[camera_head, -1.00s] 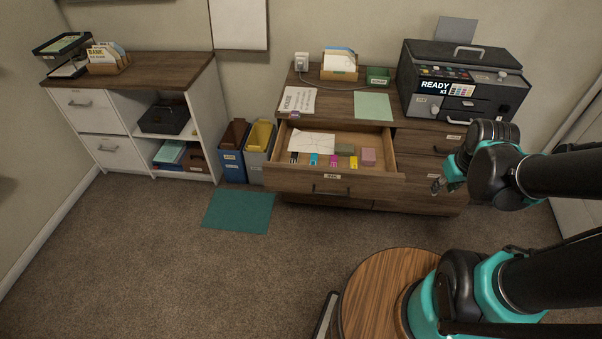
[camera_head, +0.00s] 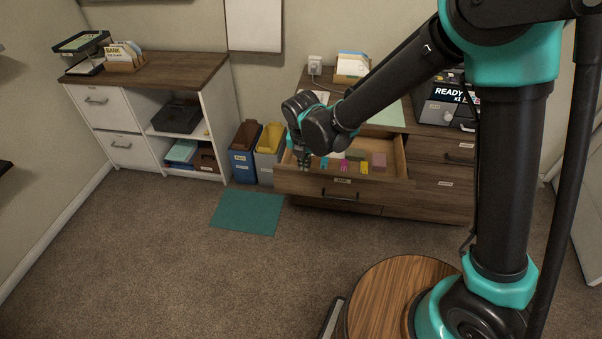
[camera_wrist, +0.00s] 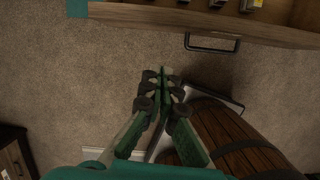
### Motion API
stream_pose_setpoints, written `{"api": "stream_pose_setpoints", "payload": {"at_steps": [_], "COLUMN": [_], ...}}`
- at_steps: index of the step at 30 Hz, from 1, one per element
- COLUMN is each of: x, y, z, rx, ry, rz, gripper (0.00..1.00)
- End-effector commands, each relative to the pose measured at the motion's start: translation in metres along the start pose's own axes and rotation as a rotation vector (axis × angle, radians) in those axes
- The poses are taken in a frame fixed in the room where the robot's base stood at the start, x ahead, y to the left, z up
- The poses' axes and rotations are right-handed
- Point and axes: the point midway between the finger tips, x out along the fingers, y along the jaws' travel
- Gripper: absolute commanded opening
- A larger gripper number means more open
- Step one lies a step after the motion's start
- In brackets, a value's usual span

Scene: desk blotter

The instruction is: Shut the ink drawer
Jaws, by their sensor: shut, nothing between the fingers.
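The open wooden drawer (camera_head: 322,186) stands pulled out of the brown cabinet. It holds small coloured ink cartridges (camera_head: 343,166), a pink block (camera_head: 379,160) and a grey-green block. Its front has a dark bar handle (camera_head: 340,195) and a small label. In the wrist view the drawer front (camera_wrist: 130,14) runs along the top, with the handle (camera_wrist: 212,43) right of centre. My gripper (camera_head: 304,162) shows at the drawer's left end in the head view. In the wrist view my gripper (camera_wrist: 163,75) is shut and empty over carpet, apart from the front. My arm hides part of the drawer.
A dark printer (camera_head: 445,100) sits on the cabinet top, partly behind my arm. Blue and grey bins (camera_head: 243,165) stand left of the drawer. A teal mat (camera_head: 247,212) lies on the carpet. The floor before the drawer is mostly clear.

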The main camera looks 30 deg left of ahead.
Motion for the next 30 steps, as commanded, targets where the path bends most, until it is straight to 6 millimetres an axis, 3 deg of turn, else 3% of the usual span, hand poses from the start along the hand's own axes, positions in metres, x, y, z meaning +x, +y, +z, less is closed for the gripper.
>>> {"api": "stream_pose_setpoints", "payload": {"at_steps": [3, 8, 26, 30], "x": [0.004, 0.013, 0.106, 0.110], "y": [0.018, 0.021, 0.020, 0.022], "z": [-0.010, -0.011, -0.011, 0.010], "rx": [-0.099, -0.122, -0.117, -0.116], "ry": [-0.001, -0.001, 0.000, 0.000], "rz": [0.000, -0.001, -0.001, -0.001], "gripper": [0.00, 0.00, 0.00, 0.00]}}
